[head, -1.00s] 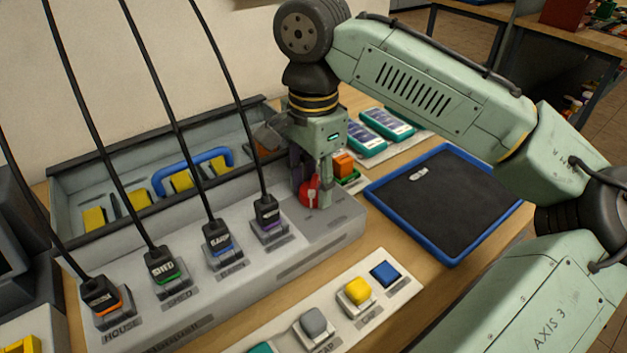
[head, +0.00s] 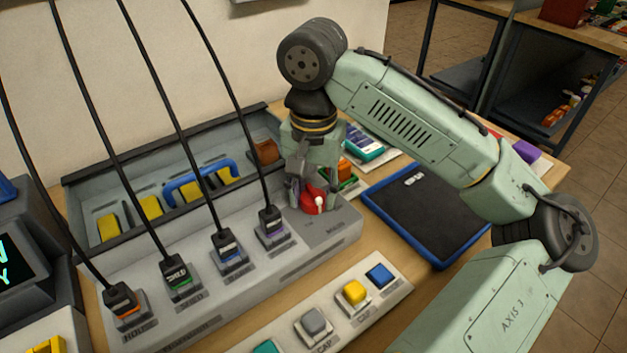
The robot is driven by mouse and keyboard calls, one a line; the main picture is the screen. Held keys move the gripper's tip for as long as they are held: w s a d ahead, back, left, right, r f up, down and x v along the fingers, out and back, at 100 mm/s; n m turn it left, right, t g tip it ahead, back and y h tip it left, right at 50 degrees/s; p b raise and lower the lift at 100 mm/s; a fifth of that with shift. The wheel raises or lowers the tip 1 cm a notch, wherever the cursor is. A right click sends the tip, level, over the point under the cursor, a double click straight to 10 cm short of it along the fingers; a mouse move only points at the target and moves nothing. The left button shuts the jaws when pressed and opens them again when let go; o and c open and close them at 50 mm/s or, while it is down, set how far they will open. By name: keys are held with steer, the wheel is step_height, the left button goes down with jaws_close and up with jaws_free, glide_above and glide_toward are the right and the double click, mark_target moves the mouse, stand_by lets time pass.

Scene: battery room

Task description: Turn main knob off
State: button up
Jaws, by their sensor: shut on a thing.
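The main knob is red with a pale pointer (head: 314,202) and sits on the right end of the grey panel (head: 331,236), beside the "MAIN" label. My gripper (head: 306,196) points down at the knob and is shut on it. The fingers hide part of the knob's left and far side. The pointer side of the knob faces the camera. The exact angle against the label marks is too small to tell.
Several black cables rise from labelled plugs (head: 178,275) left of the knob. A grey bin with a blue handle (head: 200,180) stands behind the panel. A button strip (head: 313,325) lies in front. A blue-rimmed black tray (head: 437,258) lies to the right.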

mark_target(314, 191)
steer(key=n, duration=0.5)
steer(key=shift+n, duration=0.3)
steer(key=n, duration=0.5)
stand_by(0.4)
steer(key=o, duration=1.2)
steer(key=shift+r, duration=0.1)
step_height(314, 191, up, 12)
steer(key=shift+f, duration=0.1)
